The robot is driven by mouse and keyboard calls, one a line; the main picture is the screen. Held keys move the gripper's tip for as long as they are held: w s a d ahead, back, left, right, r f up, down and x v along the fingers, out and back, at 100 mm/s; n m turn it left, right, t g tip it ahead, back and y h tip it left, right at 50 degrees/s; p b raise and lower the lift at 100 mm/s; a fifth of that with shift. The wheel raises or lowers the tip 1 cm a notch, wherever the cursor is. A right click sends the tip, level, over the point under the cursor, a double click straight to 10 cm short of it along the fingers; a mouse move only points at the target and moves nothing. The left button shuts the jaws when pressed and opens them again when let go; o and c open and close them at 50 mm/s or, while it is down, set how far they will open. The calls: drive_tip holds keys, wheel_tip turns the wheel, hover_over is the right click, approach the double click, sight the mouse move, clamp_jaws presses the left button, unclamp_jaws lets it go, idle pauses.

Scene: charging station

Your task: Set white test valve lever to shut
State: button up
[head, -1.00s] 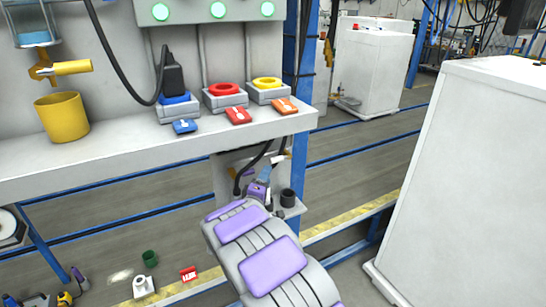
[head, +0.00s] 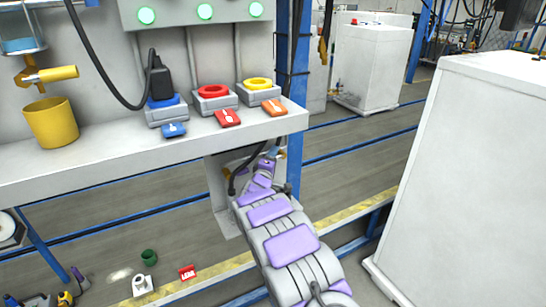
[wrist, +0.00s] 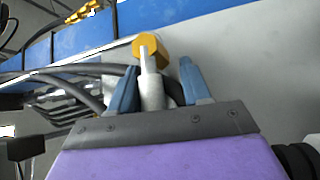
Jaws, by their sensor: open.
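In the wrist view, the white lever (wrist: 152,90) hangs down from an orange hexagonal valve fitting (wrist: 151,48) on a grey panel. My gripper (wrist: 158,66) has its two blue fingers apart, one on each side of the lever. The lever lies nearer the left finger; I cannot tell whether they touch. In the head view, my gripper (head: 271,153) is at the panel below the right end of the shelf, and my arm hides most of the valve there.
A shelf (head: 110,151) with blue, red and yellow sockets is just above my gripper. A blue post (head: 293,70) stands beside it. Dark hoses (wrist: 85,85) run close by the left finger. A large white cabinet (head: 460,180) stands at right.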

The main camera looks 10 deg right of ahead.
drive_tip(key=shift+s+r, duration=0.2)
drive_tip(key=shift+s, duration=0.05)
drive_tip(key=shift+a, duration=0.35)
drive_tip(key=c, duration=0.4)
drive_tip(key=shift+d+f, duration=0.1)
clamp_jaws()
